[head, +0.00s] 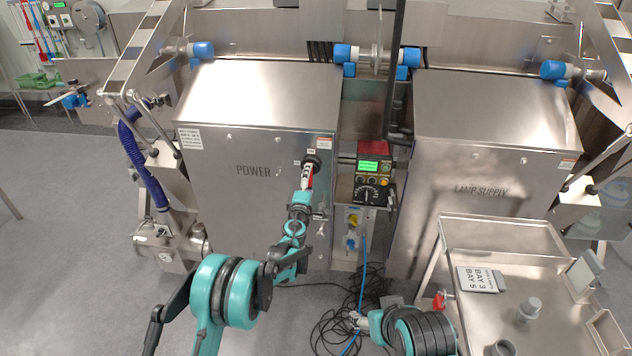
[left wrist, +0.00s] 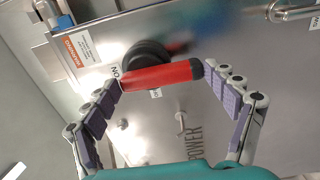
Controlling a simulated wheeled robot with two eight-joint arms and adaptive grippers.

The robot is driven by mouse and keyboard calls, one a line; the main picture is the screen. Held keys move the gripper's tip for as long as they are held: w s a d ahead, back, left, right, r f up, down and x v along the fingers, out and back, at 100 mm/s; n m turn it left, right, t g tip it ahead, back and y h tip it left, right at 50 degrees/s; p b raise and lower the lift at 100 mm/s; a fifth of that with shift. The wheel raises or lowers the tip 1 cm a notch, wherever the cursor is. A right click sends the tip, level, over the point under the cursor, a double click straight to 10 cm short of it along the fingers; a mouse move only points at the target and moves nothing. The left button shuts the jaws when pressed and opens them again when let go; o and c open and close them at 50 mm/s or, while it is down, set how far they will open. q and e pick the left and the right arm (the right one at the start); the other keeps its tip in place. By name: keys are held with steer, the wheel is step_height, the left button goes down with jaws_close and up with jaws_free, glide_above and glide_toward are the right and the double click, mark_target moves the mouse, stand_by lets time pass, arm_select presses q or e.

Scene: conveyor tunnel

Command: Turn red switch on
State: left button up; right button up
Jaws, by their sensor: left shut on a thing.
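The red switch (head: 308,175) is a red handle on a black round base, on the front of the steel cabinet marked POWER. In the left wrist view the red handle (left wrist: 160,75) lies nearly level, with its black base (left wrist: 146,53) behind it. A white ON label (left wrist: 115,72) sits by its left end; a second small label is too small to read. My left gripper (head: 306,184) is at the handle, with one purple-padded finger at each end of it, shut on it. What seems to be my right gripper (head: 358,320) is low in the head view, by the cables, and small.
A control box (head: 371,172) with a green screen and a yellow-plugged socket box stand right of the POWER cabinet (head: 225,170). Black cables (head: 340,325) lie on the floor. A steel cart (head: 500,232) with a sign and grey parts is at right. The floor at left is clear.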

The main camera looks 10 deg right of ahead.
stand_by(0.3)
arm_select(q)
steer(key=o, duration=1.5)
steer(key=shift+o, duration=0.2)
steer(key=v, duration=1.2)
